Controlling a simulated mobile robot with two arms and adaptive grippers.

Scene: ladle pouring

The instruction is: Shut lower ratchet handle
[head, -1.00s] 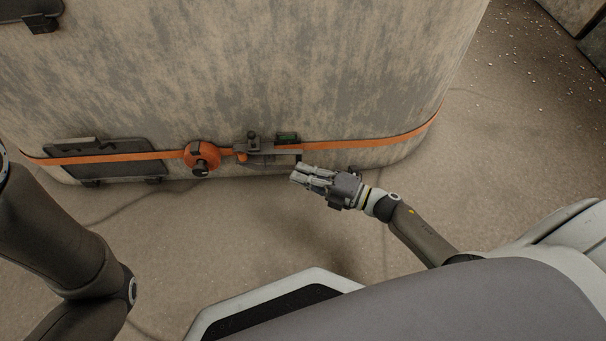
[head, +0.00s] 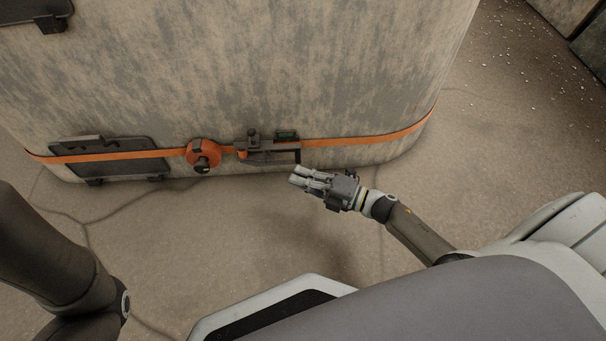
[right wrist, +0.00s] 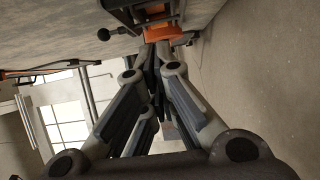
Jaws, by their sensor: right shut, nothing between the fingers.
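The lower ratchet (head: 266,147) is a dark metal mechanism on the orange strap (head: 370,141) around a large grey, weathered block. Its dark handle (head: 274,158) shows as a bar low on the ratchet, with a short upright piece at its right end; its exact angle is hard to tell. My right gripper (head: 292,180) is shut and empty, just below and in front of the ratchet's right end, apparently apart from it. In the right wrist view the shut fingertips (right wrist: 158,50) point toward the ratchet (right wrist: 143,12). My left gripper is out of frame.
An orange round spool (head: 203,154) sits on the strap left of the ratchet. A dark panel (head: 105,160) lies behind the strap further left. The cracked floor (head: 210,225) before the block is clear. Other blocks (head: 570,30) stand at upper right.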

